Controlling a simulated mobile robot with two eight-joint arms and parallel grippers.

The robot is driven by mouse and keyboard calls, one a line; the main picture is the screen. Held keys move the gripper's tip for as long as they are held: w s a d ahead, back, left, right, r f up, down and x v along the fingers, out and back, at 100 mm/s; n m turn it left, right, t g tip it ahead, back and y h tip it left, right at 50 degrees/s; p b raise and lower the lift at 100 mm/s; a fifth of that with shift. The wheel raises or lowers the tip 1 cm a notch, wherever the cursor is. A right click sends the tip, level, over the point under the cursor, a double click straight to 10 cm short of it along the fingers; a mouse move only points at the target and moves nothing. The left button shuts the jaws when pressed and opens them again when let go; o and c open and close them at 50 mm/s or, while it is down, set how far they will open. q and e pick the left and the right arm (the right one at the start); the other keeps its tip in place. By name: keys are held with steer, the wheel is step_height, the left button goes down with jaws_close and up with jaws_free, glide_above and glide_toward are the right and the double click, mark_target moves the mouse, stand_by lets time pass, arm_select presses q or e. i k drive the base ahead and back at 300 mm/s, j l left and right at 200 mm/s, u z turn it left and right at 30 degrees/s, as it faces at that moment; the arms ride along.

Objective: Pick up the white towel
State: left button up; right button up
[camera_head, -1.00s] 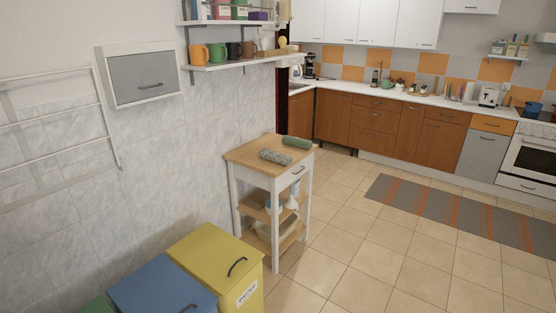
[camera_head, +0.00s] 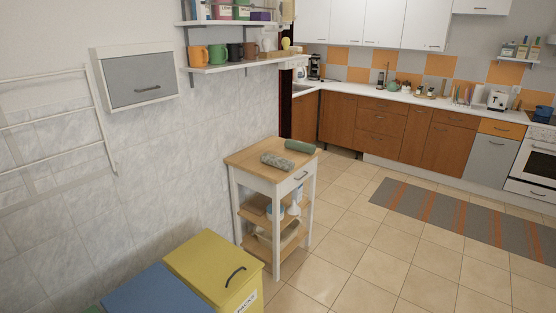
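A rolled, pale grey-white patterned towel (camera_head: 277,161) lies on the wooden top of a small white kitchen cart (camera_head: 245,158). A rolled green towel (camera_head: 300,146) lies just behind it to the right, close beside it. Both rolls lie flat and are uncovered. Neither of my grippers shows in the head view.
A yellow bin (camera_head: 213,262) and a blue bin (camera_head: 157,291) stand in front of the cart at lower left. A wall rack (camera_head: 50,125) is at left and a mug shelf (camera_head: 240,62) is above. Tiled floor (camera_head: 345,230) is open to the right, with a striped rug (camera_head: 470,215).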

mark_target(287, 165)
steer(key=i+l, duration=0.2)
steer(key=i, duration=0.3)
steer(key=i+l, duration=0.15)
steer(key=i, duration=0.3)
steer(key=i+l+u, duration=0.1)
steer(key=i, duration=0.4)
steer(key=i+l, duration=0.3)
steer(key=i, duration=0.15)
steer(key=i+l, duration=0.2)
steer(key=i, duration=0.3)
steer(key=i+l+u, duration=0.1)
steer(key=i, duration=0.35)
steer(key=i+l, duration=0.35)
steer(key=i, duration=0.1)
